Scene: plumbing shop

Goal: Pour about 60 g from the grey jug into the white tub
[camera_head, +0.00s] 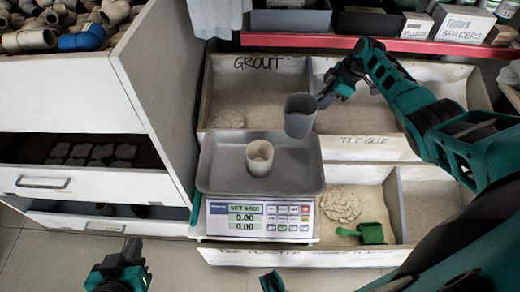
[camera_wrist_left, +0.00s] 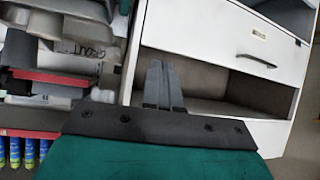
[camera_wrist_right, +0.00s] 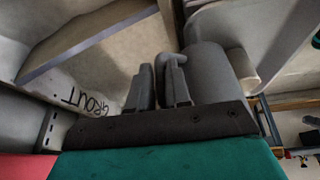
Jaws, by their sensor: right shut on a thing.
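The grey jug (camera_head: 299,122) hangs above the scale's tray, up and to the right of the white tub, and looks near upright. My right gripper (camera_head: 326,97) is shut on its handle, which shows between the fingers in the right wrist view (camera_wrist_right: 172,62). The jug's contents cannot be made out. The white tub (camera_head: 260,160) stands upright on the tray (camera_head: 222,172) of the scale (camera_head: 262,220). The scale's display seems to read 0.00. My left gripper (camera_head: 122,262) is low at the left, away from both; its fingers (camera_wrist_left: 164,84) are together and empty.
A white drawer cabinet (camera_head: 75,90) stands at the left. A red-edged shelf (camera_head: 340,43) runs along the back.

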